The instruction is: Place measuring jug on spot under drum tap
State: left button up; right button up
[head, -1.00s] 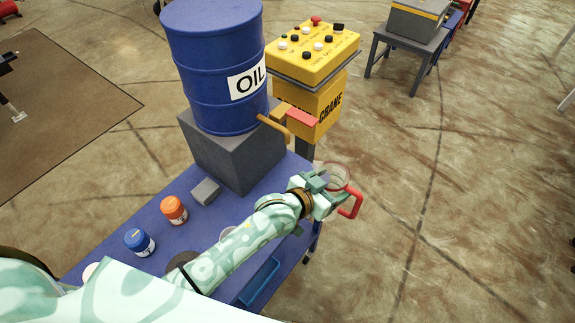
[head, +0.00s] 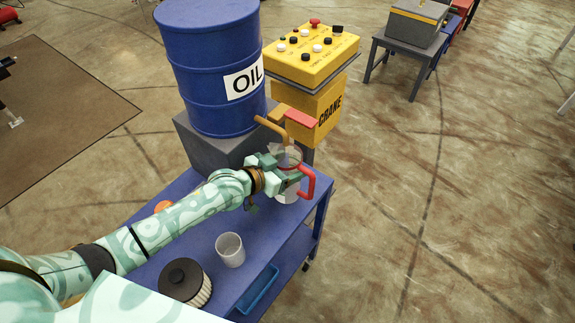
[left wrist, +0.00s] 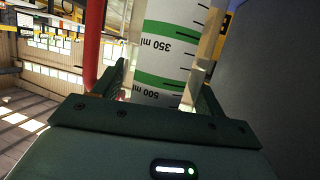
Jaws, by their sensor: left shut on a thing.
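The clear measuring jug with a red handle (head: 309,184) is in my left gripper (head: 279,169), which is shut on it. In the left wrist view the jug's scale (left wrist: 166,50) shows green bands and ml marks between the fingers. The jug is upright or nearly so, near the far right end of the blue bench, close below the drum tap (head: 272,130) with its red lever (head: 300,118). The blue oil drum (head: 208,70) stands on a grey block (head: 200,140). The spot under the tap is hidden by my gripper and the jug. My right gripper is not in view.
On the blue bench (head: 205,245) stand an empty clear cup (head: 230,250) and a dark-topped filter (head: 186,282). An orange-lidded jar (head: 163,206) is mostly behind my left arm. A yellow crane control box (head: 310,55) stands behind the bench. Open floor lies right.

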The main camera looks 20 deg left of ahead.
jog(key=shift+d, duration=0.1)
pick_arm(q)
jog(key=shift+f, duration=0.15)
jog(key=o, duration=0.7)
jog(key=shift+o, duration=0.2)
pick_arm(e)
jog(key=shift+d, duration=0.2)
pick_arm(q)
jog(key=shift+s+a+r, duration=0.1)
jog(key=shift+r, duration=0.15)
jog(key=p+v, duration=0.3)
jog(key=v, duration=0.8)
jog(key=shift+s+a, duration=0.2)
jog(key=shift+s, duration=0.1)
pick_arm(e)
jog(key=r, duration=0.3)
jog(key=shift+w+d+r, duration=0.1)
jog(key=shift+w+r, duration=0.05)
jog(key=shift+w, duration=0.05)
